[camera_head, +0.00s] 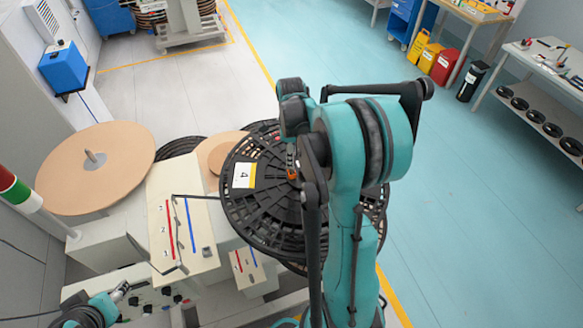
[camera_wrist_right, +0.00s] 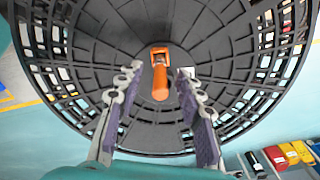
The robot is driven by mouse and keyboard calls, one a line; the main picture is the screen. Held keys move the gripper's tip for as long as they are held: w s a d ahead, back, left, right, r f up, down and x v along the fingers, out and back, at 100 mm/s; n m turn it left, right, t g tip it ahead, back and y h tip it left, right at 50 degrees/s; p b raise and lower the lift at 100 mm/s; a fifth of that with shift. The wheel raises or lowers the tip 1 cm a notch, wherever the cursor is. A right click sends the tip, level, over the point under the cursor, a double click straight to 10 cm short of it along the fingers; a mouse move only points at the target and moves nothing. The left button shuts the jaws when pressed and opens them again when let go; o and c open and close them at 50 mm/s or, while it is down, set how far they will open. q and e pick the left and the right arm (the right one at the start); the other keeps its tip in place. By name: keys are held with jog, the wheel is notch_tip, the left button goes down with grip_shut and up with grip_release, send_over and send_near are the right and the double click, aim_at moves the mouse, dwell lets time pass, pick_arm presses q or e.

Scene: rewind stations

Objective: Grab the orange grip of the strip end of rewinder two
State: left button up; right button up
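The orange grip (camera_wrist_right: 160,78) shows in the right wrist view as a short rounded handle with a square orange bracket at its top, in front of the middle of a black slotted reel (camera_wrist_right: 105,35). My right gripper (camera_wrist_right: 157,76) is open, with one finger on each side of the grip and visible gaps to both. In the head view a small bit of the orange grip (camera_head: 292,174) shows at the black reel (camera_head: 262,200), right below my right gripper (camera_head: 291,160), largely hidden by my arm. My left gripper (camera_head: 122,291) is small at the lower left, its fingers unclear.
The black reel carries a white-and-yellow label "4" (camera_head: 244,175). A large tan roll (camera_head: 70,165) lies to the left, beside a pale panel (camera_head: 180,225) with red and blue strips. A red-green-white post (camera_head: 18,190) stands far left.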

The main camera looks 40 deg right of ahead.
jog(key=shift+d+f+p, duration=0.15)
jog(key=shift+f+p, duration=0.4)
jog(key=shift+f, duration=2.15)
jog(key=shift+c, duration=0.2)
jog(key=shift+s, duration=0.1)
grip_shut()
